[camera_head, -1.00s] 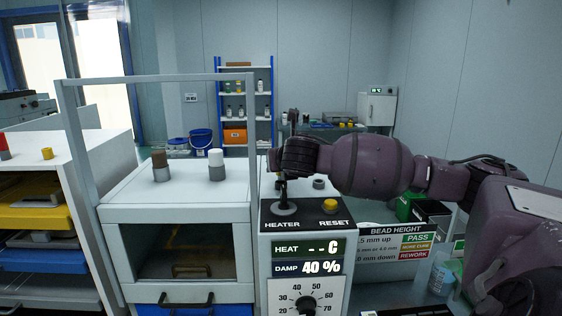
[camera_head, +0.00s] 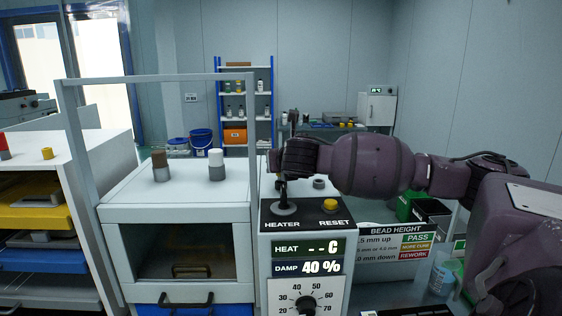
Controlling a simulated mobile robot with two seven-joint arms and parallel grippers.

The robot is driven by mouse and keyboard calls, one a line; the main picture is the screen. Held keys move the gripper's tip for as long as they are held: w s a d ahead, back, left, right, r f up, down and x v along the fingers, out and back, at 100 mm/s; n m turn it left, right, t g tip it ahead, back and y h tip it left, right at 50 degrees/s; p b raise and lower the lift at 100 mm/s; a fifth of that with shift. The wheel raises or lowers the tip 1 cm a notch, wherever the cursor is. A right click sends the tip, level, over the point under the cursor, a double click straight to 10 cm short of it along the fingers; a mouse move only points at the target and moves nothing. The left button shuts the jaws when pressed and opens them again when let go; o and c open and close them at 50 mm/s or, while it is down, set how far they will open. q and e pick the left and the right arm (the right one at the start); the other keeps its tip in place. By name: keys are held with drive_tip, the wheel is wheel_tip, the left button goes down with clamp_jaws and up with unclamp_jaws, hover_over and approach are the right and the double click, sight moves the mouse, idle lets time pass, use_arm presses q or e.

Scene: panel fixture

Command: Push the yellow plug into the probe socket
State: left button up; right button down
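A small yellow cylinder (camera_head: 47,153), which may be the yellow plug, stands on the white cabinet at the far left. A short grey ring (camera_head: 318,183) sits behind the control box, partly hidden by my arm; I cannot tell if it is the probe socket. My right gripper (camera_head: 279,172) is over the back of the control box, at the top of the black HEATER lever (camera_head: 284,205). Its fingers are too dark and hidden to show whether they are open or touching the lever. My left gripper is not in view.
The control box (camera_head: 308,248) has a yellow RESET button (camera_head: 330,205) and a dial. A brown plug (camera_head: 160,158) and a white plug (camera_head: 216,157) stand in grey holders on the white cabinet. A grey frame (camera_head: 165,78) rises over that cabinet.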

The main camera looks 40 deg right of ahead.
drive_tip(key=shift+f, duration=0.5)
drive_tip(key=c, duration=1.1)
unclamp_jaws()
drive_tip(key=shift+c, duration=0.2)
drive_tip(key=shift+f, duration=0.2)
